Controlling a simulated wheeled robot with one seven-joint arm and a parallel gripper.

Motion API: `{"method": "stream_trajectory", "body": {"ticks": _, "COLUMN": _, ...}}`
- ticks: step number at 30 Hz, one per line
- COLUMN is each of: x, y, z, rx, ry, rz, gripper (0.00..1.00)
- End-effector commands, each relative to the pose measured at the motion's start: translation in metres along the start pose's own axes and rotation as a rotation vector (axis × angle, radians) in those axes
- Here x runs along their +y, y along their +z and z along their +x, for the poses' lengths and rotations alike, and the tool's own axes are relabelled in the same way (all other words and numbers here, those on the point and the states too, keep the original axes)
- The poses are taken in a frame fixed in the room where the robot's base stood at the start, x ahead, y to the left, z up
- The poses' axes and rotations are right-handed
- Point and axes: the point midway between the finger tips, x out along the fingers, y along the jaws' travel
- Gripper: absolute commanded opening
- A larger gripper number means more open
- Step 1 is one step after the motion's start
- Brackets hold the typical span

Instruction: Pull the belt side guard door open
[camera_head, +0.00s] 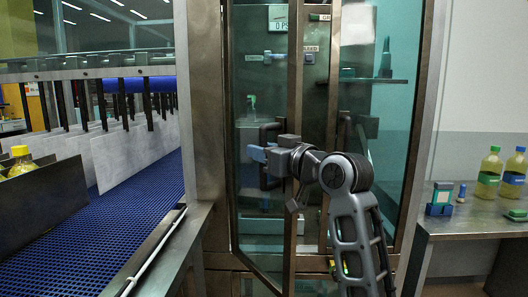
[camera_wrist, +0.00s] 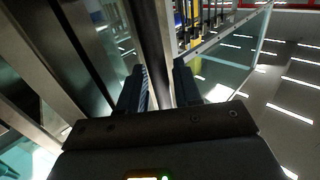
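The belt side guard door (camera_head: 262,100) is the glass panel in a brown metal frame left of the middle in the head view. Its lower edge slants toward me, so it stands ajar. A dark vertical handle (camera_head: 268,180) is on it. My gripper (camera_head: 268,156) is at the door's free edge, beside the handle, and hides part of it. In the wrist view, my gripper's fingers (camera_wrist: 158,88) are apart, with a dark upright bar (camera_wrist: 152,35) between them. I cannot tell whether they touch it, or whether it is handle or frame.
A blue conveyor belt (camera_head: 105,225) with upright grey dividers (camera_head: 135,155) lies left. A steel post (camera_head: 203,100) separates it from the door. A bench (camera_head: 470,222) with bottles (camera_head: 489,173) stands at the right. The wrist view shows glass (camera_wrist: 235,45) and floor (camera_wrist: 285,100) at the right.

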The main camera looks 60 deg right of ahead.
Motion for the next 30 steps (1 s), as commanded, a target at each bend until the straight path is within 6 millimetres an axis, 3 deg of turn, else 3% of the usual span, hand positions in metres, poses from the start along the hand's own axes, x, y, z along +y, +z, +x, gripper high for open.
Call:
{"method": "stream_trajectory", "body": {"ticks": 11, "x": 0.001, "y": 0.001, "z": -0.004, "rx": 0.0, "ry": 0.002, "rz": 0.0, "gripper": 0.41}}
{"method": "stream_trajectory", "body": {"ticks": 24, "x": 0.001, "y": 0.001, "z": -0.067, "rx": 0.001, "ry": 0.003, "rz": 0.0, "gripper": 0.41}}
{"method": "stream_trajectory", "body": {"ticks": 30, "x": 0.0, "y": 0.001, "z": -0.078, "rx": 0.0, "ry": 0.001, "rz": 0.0, "gripper": 0.41}}
